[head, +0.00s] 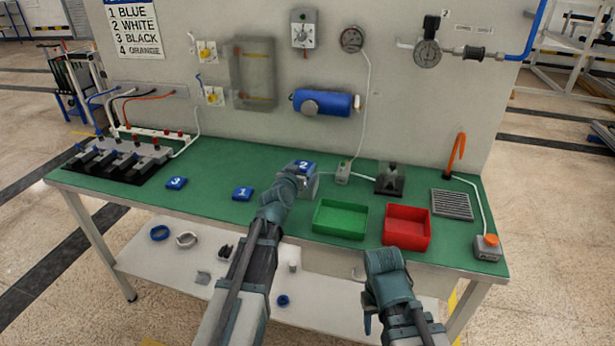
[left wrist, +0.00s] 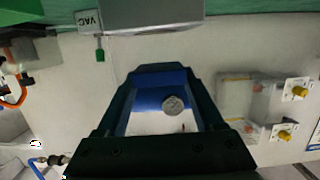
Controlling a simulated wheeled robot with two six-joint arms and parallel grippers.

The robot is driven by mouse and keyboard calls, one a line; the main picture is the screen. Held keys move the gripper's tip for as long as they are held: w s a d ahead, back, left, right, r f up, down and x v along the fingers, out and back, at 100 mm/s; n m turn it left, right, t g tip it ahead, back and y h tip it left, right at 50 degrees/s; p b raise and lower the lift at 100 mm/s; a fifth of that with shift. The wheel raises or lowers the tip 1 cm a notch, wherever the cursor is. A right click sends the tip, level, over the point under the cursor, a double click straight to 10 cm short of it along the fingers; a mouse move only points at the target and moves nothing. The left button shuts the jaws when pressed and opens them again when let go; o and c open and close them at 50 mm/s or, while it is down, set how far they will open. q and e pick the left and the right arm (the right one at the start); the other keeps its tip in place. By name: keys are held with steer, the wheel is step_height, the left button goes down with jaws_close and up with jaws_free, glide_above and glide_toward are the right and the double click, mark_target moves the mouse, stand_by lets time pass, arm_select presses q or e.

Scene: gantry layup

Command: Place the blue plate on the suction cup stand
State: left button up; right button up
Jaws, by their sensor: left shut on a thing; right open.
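A blue plate marked 2 (head: 304,166) is at the end of my left gripper (head: 297,178), above the back middle of the green bench. The gripper is shut on it, though my arm hides most of the fingers. In the left wrist view a dark blue edge (left wrist: 160,78) shows between the fingertips (left wrist: 160,70). A grey block (head: 313,186) is close beside and below the plate; it also shows in the left wrist view (left wrist: 150,16). I cannot tell if it is the suction cup stand or if they touch. My right gripper (head: 372,322) is open, low before the bench.
Plates marked 1 (head: 242,194) and 3 (head: 176,183) lie on the bench (head: 215,200). Right of my left arm are a VAC box (left wrist: 90,22), a black fixture (head: 390,179), a green tray (head: 341,203), a red tray (head: 430,228) and a grille (head: 452,204).

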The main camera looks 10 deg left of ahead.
arm_select(q)
steer(key=shift+w+f+b, duration=0.15)
steer(key=shift+f+b, duration=1.6)
steer(key=shift+f, duration=0.25)
steer(key=o, duration=1.4)
steer(key=shift+r, duration=0.1)
steer(key=shift+c, duration=0.2)
steer(key=shift+r, duration=0.1)
